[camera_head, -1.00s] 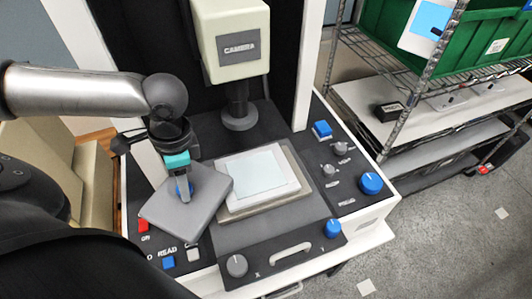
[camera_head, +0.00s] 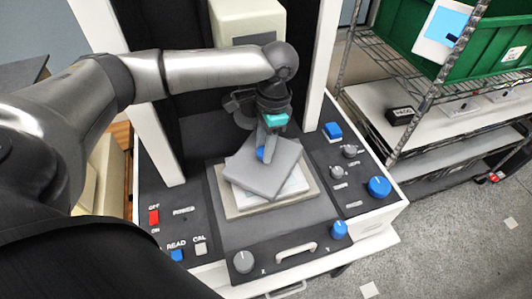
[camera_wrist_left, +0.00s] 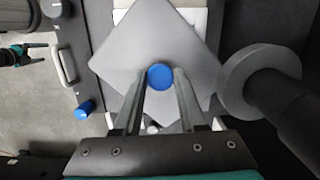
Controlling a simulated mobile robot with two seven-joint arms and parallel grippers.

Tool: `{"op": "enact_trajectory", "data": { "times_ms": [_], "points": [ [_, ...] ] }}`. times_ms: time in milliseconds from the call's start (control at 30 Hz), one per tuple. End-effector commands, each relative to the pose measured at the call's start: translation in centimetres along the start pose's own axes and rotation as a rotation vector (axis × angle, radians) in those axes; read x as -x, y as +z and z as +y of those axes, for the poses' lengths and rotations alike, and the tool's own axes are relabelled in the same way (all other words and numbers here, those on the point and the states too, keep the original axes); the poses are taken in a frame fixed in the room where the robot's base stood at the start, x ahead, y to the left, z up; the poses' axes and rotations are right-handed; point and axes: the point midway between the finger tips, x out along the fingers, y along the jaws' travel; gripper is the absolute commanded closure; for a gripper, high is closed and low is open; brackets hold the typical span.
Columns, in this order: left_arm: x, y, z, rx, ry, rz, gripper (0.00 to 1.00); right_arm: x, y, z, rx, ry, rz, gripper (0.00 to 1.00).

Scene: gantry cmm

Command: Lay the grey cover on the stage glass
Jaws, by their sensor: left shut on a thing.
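The grey cover (camera_head: 262,174) is a flat square plate with a round blue knob (camera_wrist_left: 160,76). My left gripper (camera_head: 266,150) is shut on the knob, with a finger on either side of it. The cover is over the stage glass (camera_head: 298,183), turned at an angle to it. Part of the pale glass shows at the right and front; the cover hides the rest. I cannot tell whether the cover touches the glass. My right gripper (camera_wrist_left: 40,53) shows small at the left wrist view's left edge, open and away from the cover.
A beige frame (camera_head: 240,209) surrounds the glass on the dark machine bed. The cream camera head (camera_head: 247,22) hangs behind, and its dark lens barrel (camera_wrist_left: 285,95) is close beside the cover in the wrist view. Knobs and buttons line the right panel (camera_head: 352,180) and front.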

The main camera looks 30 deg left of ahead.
Motion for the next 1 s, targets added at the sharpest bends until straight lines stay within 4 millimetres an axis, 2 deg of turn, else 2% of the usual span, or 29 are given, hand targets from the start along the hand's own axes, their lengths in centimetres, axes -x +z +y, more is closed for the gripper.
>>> {"op": "enact_trajectory", "data": {
  "times_ms": [167, 400, 733, 767, 1000],
  "points": [
    [-0.3, -0.6, -0.1, 0.0, 0.0, -0.001, 1.0, 0.0, 0.0, 0.0, 0.0, 0.0, 0.001, 0.14],
    [-3.3, -0.8, -0.1, 0.0, -0.001, -0.002, 1.0, 0.1, 0.0, 0.0, 0.001, 0.0, 0.0, 0.14],
    [-3.6, -0.9, -0.1, 0.0, 0.0, 0.0, 1.0, 0.2, 0.0, 0.0, 0.001, 0.0, -0.001, 0.14],
    [-3.7, -0.9, -0.1, 0.0, 0.0, -0.001, 0.58, 0.2, 0.0, 0.0, 0.001, 0.0, -0.001, 0.14],
    [-3.7, -0.9, -0.1, 0.0, -0.001, 0.0, 0.31, 0.1, 0.1, 0.0, 0.001, 0.0, -0.002, 0.14]
  ]
}}
